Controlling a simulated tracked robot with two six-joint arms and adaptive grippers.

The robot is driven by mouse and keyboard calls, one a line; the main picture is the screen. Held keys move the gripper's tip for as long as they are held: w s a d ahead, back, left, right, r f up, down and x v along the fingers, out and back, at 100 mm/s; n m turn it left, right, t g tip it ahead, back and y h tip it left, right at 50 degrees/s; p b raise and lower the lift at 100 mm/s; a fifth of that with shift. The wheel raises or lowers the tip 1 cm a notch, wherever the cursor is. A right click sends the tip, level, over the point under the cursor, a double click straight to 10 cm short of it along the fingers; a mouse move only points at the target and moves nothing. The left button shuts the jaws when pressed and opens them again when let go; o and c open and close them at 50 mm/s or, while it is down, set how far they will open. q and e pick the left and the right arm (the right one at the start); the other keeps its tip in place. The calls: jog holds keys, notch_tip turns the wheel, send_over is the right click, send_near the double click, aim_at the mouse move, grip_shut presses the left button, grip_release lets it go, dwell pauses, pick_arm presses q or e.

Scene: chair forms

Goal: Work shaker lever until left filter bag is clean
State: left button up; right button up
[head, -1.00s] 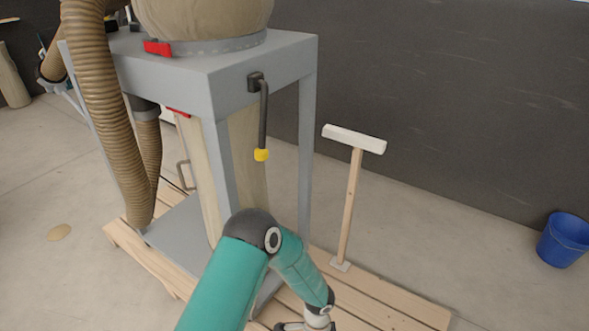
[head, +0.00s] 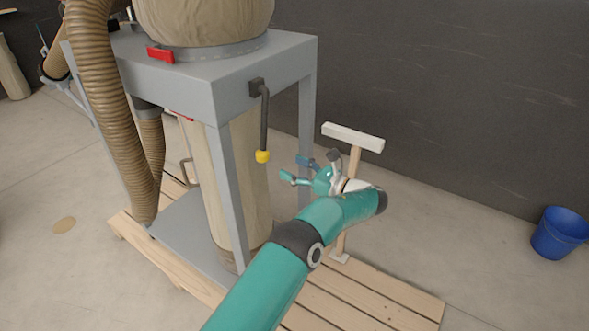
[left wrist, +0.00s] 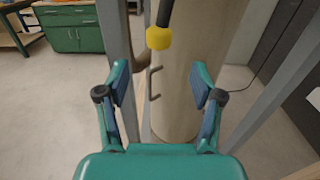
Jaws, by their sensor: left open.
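The shaker lever (head: 264,122) is a dark bent rod with a yellow knob (head: 262,156), hanging down from the grey frame of the dust collector. A tan filter bag (head: 204,18) bulges on top of the frame. My left gripper (head: 292,168) is open and empty, just right of and slightly below the yellow knob. In the left wrist view, the knob (left wrist: 160,38) shows above and beyond the open fingers (left wrist: 160,85), apart from them. A tan cylindrical bag (left wrist: 190,75) stands behind it. My right gripper is not in view.
A wooden T-shaped stand (head: 353,137) is right behind my left gripper. The grey frame leg (head: 228,190) and a ribbed hose (head: 95,110) are to the left. A blue bucket (head: 560,233) stands far right. The wooden pallet (head: 370,295) lies below.

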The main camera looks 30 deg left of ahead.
aim_at(268, 158)
pick_arm(q)
jog(key=a, duration=0.3)
jog(key=a+p, duration=0.1)
jog(key=a, duration=0.2)
jog(key=shift+w, duration=0.2)
jog(key=a, duration=0.1)
jog(key=a+b, duration=0.1)
jog(key=a, duration=0.1)
jog(key=shift+w+a+f, duration=0.15)
jog(key=shift+a, duration=0.8)
jog(key=shift+c, duration=0.2)
jog(key=c, duration=0.8)
jog(key=o, duration=0.5)
jog(key=shift+w, duration=0.1)
